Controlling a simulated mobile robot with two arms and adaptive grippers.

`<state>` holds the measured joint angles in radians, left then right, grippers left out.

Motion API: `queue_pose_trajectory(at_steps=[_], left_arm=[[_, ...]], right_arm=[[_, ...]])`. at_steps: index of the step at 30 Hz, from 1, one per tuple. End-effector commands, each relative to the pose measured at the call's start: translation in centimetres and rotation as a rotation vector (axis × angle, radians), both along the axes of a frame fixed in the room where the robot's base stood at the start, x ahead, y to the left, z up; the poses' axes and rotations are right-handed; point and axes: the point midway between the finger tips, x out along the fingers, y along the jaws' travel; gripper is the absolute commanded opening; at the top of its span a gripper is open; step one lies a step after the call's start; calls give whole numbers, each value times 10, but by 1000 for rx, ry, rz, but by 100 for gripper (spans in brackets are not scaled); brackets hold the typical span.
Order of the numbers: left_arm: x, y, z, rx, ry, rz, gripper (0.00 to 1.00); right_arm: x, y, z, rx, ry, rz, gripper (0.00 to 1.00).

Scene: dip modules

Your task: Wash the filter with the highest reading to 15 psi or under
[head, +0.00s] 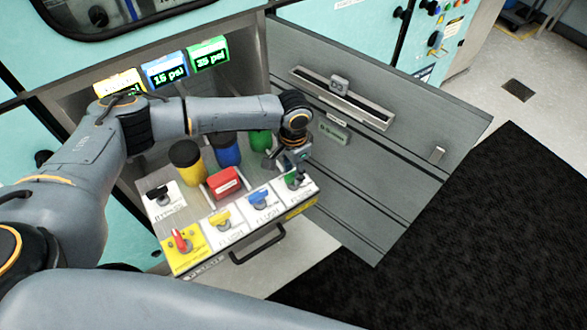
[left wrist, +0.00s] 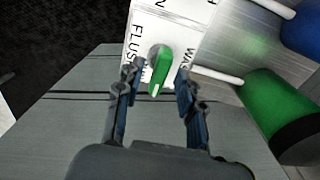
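Three gauges stand at the back in the head view. The green gauge (head: 208,55) seems to read 25 or 35 psi, the blue gauge (head: 165,71) reads 15 psi, and the yellow gauge (head: 118,84) is mostly hidden by my arm. Below them are the yellow filter (head: 187,163), blue filter (head: 226,150) and green filter (head: 260,140). My left gripper (head: 292,176) is at the green valve handle. In the left wrist view, the open fingers straddle the green handle (left wrist: 160,68), which points toward the gripper between the FLUSH and partly hidden WA labels. My right gripper is not visible.
The panel also holds a yellow handle (head: 221,217), a blue handle (head: 258,197), a black handle (head: 158,192), a red handle (head: 180,240) and a red box (head: 223,183). An open grey door (head: 375,165) stands close on the right.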

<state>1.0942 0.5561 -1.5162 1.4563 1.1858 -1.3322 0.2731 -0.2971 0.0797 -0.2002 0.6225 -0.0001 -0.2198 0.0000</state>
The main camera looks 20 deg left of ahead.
Motion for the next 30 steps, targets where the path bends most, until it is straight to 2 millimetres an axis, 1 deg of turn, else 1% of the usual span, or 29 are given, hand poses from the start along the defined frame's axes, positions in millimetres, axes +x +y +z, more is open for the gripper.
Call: queue_pose_trajectory(at_steps=[3, 5, 6, 9, 15, 20, 26, 30], left_arm=[[0, 0, 0, 0, 0, 0, 38], [0, 0, 0, 0, 0, 0, 26], [0, 0, 0, 0, 0, 0, 17], [0, 0, 0, 0, 0, 0, 0], [0, 0, 1, 0, 0, 2, 0], [0, 0, 3, -1, 1, 28, 0], [-1, 0, 5, 0, 3, 122, 0], [-2, -1, 7, -1, 5, 229, 0]], right_arm=[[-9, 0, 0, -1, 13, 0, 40], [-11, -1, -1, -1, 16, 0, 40], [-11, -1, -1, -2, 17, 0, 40], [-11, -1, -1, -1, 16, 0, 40], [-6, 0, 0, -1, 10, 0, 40], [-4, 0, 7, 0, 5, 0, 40], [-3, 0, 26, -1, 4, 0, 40], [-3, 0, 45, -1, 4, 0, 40]])
